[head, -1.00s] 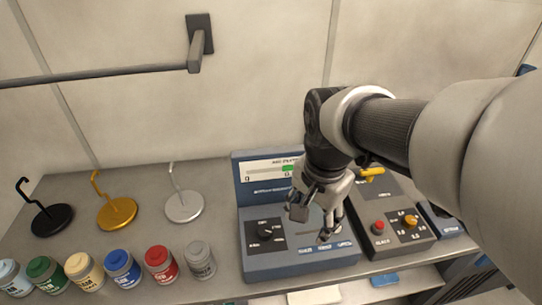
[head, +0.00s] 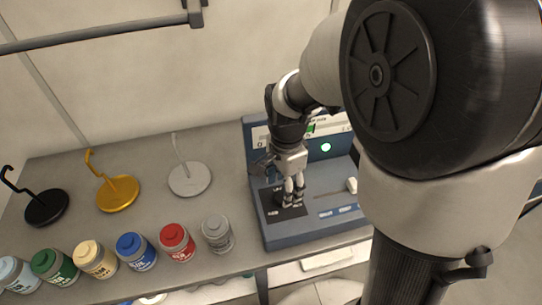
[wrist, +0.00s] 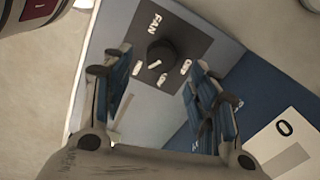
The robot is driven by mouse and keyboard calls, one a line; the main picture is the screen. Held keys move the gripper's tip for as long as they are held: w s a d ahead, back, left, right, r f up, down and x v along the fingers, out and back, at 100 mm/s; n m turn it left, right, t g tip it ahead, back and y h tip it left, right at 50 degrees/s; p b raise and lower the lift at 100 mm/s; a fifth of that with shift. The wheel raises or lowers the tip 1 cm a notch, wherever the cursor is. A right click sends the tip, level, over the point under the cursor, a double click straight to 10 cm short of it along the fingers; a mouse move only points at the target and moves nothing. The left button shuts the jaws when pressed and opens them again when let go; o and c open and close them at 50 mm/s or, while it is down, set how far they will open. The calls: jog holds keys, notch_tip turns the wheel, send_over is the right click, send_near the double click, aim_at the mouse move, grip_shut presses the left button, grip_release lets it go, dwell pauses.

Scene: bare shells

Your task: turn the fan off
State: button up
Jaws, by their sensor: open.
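The blue-grey control panel (head: 330,226) sits on the counter, with a lit green lamp (head: 325,147) on its upright back. Its black plate marked FAN (wrist: 166,44) carries a round black knob (wrist: 161,53) with a white pointer line and small labels around it. The labels are too small to read. My gripper (head: 293,199) points down over this plate at the panel's left side. In the wrist view my gripper (wrist: 160,95) is open, its blue-padded fingers apart with the knob beyond and between them. I cannot tell whether the fingers touch the knob.
A slider (head: 351,186) sits right of the fan plate. My arm hides the right side.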

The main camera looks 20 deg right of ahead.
jog(key=shift+f+b, duration=0.6)
jog(key=shift+f, duration=1.75)
jog(key=c, duration=1.1)
